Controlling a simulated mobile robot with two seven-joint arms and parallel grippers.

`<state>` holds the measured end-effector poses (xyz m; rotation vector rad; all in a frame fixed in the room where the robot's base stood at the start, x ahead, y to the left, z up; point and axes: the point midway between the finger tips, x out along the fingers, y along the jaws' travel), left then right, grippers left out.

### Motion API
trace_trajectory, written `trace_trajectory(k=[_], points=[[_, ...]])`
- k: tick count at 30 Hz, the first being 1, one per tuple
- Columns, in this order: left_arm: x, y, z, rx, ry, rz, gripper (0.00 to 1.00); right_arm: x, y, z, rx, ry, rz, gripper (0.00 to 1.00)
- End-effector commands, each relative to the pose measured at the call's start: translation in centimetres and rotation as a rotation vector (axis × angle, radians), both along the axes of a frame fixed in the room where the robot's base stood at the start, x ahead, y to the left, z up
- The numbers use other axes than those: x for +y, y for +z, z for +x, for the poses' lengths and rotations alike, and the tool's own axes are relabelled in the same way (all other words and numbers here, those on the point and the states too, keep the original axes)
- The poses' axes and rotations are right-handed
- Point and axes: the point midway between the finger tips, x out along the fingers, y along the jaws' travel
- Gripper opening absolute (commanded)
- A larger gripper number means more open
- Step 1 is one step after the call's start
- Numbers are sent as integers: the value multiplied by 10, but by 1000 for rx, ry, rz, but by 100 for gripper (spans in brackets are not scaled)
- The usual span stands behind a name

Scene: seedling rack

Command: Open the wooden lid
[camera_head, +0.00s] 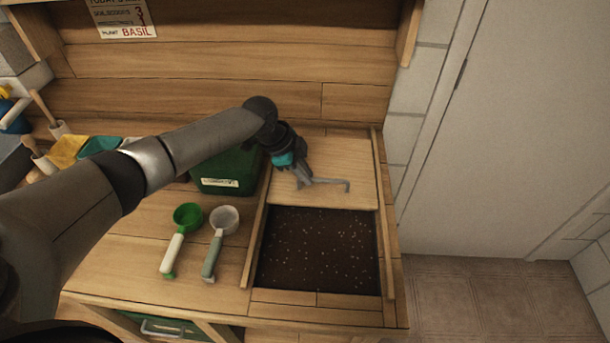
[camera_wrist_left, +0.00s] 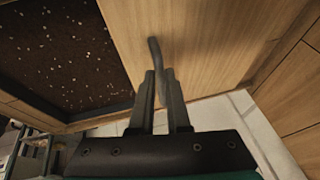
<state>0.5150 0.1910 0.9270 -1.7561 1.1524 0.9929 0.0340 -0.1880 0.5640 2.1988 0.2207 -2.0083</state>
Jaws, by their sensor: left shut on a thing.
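The wooden lid (camera_head: 350,160) lies at the back of a recess in the bench top, between two wooden rails. It also fills the upper middle of the left wrist view (camera_wrist_left: 200,30). The front part of the recess is uncovered and shows dark soil with pale specks (camera_head: 318,250). A grey metal handle (camera_head: 335,183) sits on the lid near its front edge. My left gripper (camera_head: 301,182) is shut on the handle; its fingers also show in the left wrist view (camera_wrist_left: 160,88). My right gripper is not in view.
A green scoop (camera_head: 187,216) and a grey scoop (camera_head: 223,220) lie left of the recess. A dark green box (camera_head: 225,174) stands behind them, close to my left arm. A wooden back wall (camera_head: 200,60) rises behind the bench. Floor shows to the right.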

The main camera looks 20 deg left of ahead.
Motion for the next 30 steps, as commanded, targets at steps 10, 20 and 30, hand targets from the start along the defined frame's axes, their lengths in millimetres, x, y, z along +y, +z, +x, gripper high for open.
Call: trace_trajectory(k=[10,20,30], points=[[1,-1,-1,1,1,3,36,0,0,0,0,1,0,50],[0,0,-1,0,0,1,45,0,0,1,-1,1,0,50],[15,40,-12,-3,0,2,45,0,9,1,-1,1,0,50]])
